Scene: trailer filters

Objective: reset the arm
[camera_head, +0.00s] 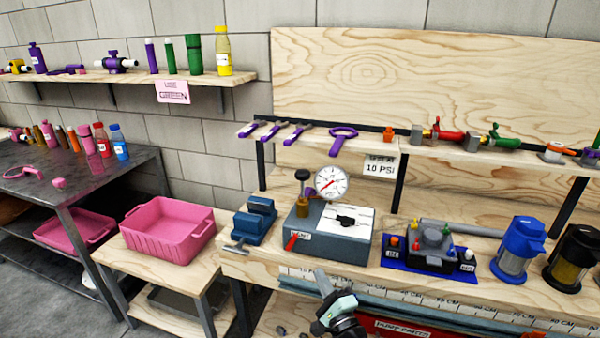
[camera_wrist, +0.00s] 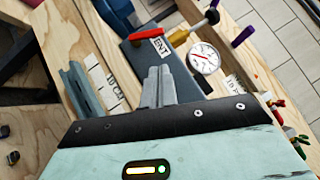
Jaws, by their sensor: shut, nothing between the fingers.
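My gripper (camera_head: 322,280) shows at the bottom middle of the head view, in front of the workbench's front edge and below the grey test box (camera_head: 330,232). In the wrist view my gripper (camera_wrist: 158,82) has its two grey fingers together with nothing between them. The fingers point toward the test box (camera_wrist: 155,62), which has a red lever and a pressure gauge (camera_wrist: 203,58). The gauge (camera_head: 331,183) has a white dial in the head view. Most of my arm is out of view.
A blue vise (camera_head: 255,222) stands left of the test box. A blue tray with small parts (camera_head: 433,247) and a blue-topped filter (camera_head: 519,248) stand to its right. A pink bin (camera_head: 168,237) sits on a lower wooden table. A shelf (camera_head: 440,153) with tools runs above the bench.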

